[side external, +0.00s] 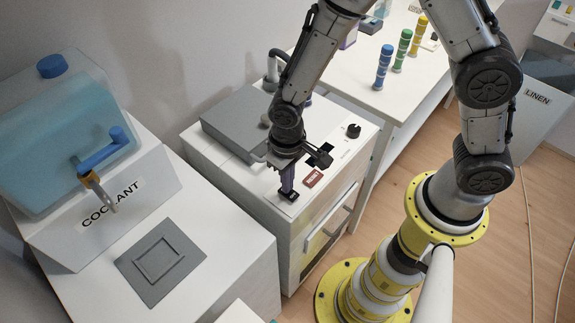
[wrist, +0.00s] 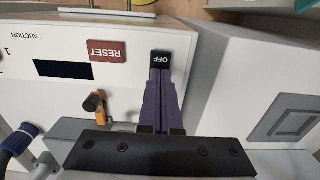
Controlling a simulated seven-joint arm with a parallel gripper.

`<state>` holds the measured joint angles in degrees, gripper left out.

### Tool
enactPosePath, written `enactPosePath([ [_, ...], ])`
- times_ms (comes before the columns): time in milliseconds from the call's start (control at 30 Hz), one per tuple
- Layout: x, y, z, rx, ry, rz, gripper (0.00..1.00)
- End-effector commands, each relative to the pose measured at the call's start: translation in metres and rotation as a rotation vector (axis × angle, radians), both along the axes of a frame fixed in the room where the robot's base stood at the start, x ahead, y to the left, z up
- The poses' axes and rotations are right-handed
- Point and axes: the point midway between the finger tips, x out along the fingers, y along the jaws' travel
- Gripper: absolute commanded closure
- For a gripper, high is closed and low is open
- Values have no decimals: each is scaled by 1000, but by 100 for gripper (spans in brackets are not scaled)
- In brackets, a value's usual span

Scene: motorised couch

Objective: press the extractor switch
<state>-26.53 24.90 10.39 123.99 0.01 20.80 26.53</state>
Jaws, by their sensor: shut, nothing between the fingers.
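The extractor switch is a small black block marked OFF (wrist: 161,57) on the white top of the extractor unit (side external: 335,165). In the side view the switch (side external: 291,196) shows at the unit's near corner, partly behind my fingertips. My gripper (side external: 287,187) points down with its purple fingers shut and empty. In the wrist view my gripper (wrist: 160,75) has its fingertips right beside the OFF label, overlapping the switch's lower edge. I cannot tell whether they touch it.
A red RESET button (wrist: 106,51) sits just left of the switch, with a dark display (wrist: 62,69) beyond. A black knob (side external: 353,131) is on the same panel. A coolant tank (side external: 75,135) stands left; a table with coloured cylinders (side external: 402,50) stands behind.

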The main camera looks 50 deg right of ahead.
Motion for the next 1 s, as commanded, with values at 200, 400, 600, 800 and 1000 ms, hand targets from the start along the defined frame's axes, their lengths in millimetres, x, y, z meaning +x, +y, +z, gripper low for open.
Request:
enactPosePath([
  [200, 3, 1, 39, 6, -12, 0, 100],
  [400, 2, 1, 84, 5, -10, 0, 100],
  [600, 2, 1, 117, 3, -7, 0, 100],
  [800, 1, 0, 133, 2, -4, 0, 100],
  [1000, 1, 0, 135, 1, -3, 0, 100],
])
